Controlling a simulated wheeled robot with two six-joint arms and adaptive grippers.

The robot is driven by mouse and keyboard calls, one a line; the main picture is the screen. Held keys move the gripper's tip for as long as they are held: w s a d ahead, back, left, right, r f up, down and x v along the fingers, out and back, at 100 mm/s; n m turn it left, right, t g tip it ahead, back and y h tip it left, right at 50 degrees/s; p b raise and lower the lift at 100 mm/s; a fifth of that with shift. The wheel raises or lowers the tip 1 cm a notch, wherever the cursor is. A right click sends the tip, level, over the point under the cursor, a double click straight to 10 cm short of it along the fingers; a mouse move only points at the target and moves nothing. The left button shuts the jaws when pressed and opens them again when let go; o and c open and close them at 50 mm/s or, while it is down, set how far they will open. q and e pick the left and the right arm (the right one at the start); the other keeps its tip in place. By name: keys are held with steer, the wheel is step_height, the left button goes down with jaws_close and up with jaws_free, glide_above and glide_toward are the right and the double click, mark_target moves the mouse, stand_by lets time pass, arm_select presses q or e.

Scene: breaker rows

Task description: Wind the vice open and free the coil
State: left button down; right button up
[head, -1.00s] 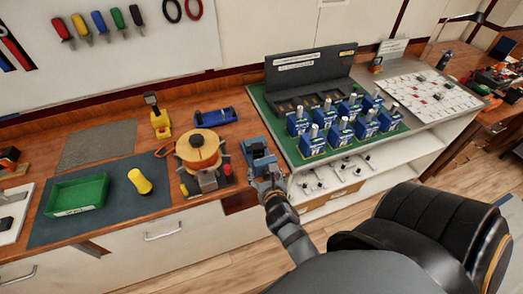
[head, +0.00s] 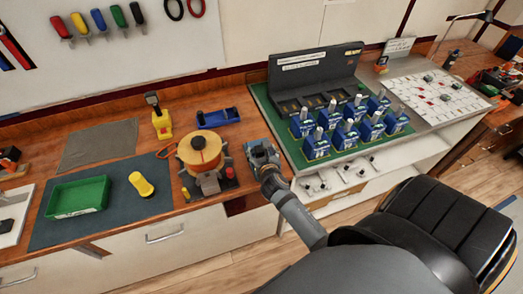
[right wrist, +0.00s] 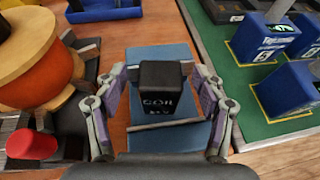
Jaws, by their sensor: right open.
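The blue vice (right wrist: 160,55) stands on the wooden bench; in the head view it is largely hidden behind my right gripper (head: 262,160). A black block-shaped coil (right wrist: 163,90) with white lettering sits at the vice in the right wrist view. A thin grey bar (right wrist: 165,126) lies across the vice on the near side of the coil. My right gripper, also in the right wrist view (right wrist: 160,90), is open, with one finger on each side of the coil. I cannot tell whether the fingers touch it. My left gripper is out of view.
Left of the vice stands an orange spool (head: 200,150) on a base with a red knob (right wrist: 32,144). Right is a green board (head: 290,140) with several blue breakers (head: 316,146). A green tray (head: 78,197) and yellow-handled tool (head: 141,184) lie farther left.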

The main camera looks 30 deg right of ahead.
steer(key=c, duration=1.4)
steer(key=shift+s+a+p, duration=0.1)
steer(key=shift+s+p, duration=0.25)
steer(key=shift+p, duration=0.1)
steer(key=o, duration=1.4)
steer(key=shift+s, duration=0.1)
